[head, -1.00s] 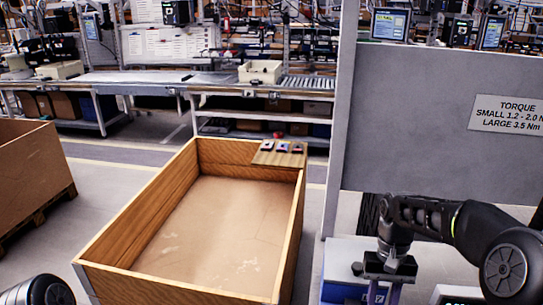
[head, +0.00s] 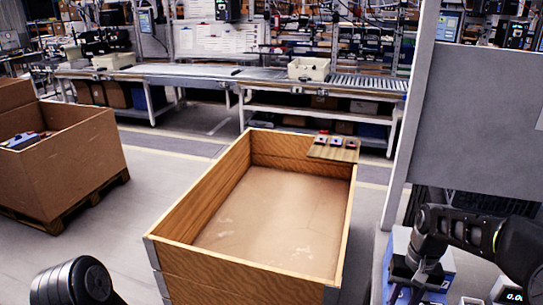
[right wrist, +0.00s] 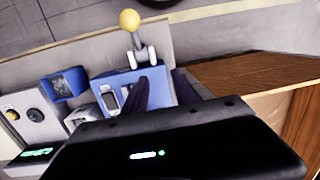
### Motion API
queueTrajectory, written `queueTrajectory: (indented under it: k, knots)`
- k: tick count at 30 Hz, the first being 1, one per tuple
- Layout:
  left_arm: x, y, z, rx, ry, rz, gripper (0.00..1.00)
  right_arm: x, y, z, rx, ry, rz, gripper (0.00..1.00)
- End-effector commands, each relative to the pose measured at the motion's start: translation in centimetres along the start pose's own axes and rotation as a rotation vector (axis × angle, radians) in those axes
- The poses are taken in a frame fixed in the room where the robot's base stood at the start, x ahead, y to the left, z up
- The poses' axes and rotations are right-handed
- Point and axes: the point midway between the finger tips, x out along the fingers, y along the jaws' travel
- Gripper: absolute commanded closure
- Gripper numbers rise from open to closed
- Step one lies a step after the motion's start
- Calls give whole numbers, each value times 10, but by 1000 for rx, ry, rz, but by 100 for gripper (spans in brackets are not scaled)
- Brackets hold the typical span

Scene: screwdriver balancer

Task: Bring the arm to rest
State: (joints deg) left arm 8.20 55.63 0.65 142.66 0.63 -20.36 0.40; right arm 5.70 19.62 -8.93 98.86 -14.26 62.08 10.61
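My right arm comes in from the right in the head view, over the blue-and-white bench unit (head: 437,285) in front of the grey panel. My right gripper (head: 405,292) points down there. In the right wrist view its two dark fingers stand apart with nothing between them (right wrist: 160,90), above a blue device (right wrist: 112,100). A yellow ball on a metal stem (right wrist: 130,20) rises just beyond the fingers. Of my left arm only a dark rounded link shows at the lower left of the head view; its gripper is out of view.
A large wooden crate (head: 345,235) stands in the middle, with a small board of parts (head: 333,149) on its far corner. A brown bin (head: 75,160) on a pallet is at left. The grey panel (head: 465,120) rises behind my right arm. Floor is free between bin and crate.

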Motion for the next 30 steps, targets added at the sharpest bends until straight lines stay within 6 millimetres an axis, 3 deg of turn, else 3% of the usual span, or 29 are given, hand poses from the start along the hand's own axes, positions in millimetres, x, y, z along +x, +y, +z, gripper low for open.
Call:
queueTrajectory:
  k: [5, 8, 11, 14, 17, 18, 21, 24, 27, 30]
  knots:
    - [0, -1, 0, -2, 0, -1, 64, 22, -24, -19, -39, 110, -55, 67]
    - [0, -1, 0, -2, 0, -1, 64, 46, -43, -26, -65, 169, -92, 67]
    - [0, -1, 0, -2, 0, -1, 64, 78, -66, -26, -94, 223, -135, 67]
    - [1, -1, 0, -1, 0, -1, 64, 129, -98, -11, -122, 270, -187, 67]
    - [2, -1, 0, -1, 0, 0, 64, 192, -129, 32, -140, 296, -240, 67]
    - [2, -1, 0, -1, 0, 0, 64, 215, -139, 55, -141, 295, -255, 67]
    - [3, -2, 0, -1, 1, 0, 64, 259, -152, 118, -141, 263, -276, 67]
    - [3, -2, 0, -1, 1, 0, 64, 286, -155, 176, -139, 190, -281, 67]
    - [3, -2, 0, -1, 1, 0, 64, 300, -156, 220, -144, 106, -281, 67]
    - [4, -2, 0, -1, 1, 0, 64, 309, -156, 245, -151, 51, -282, 67]
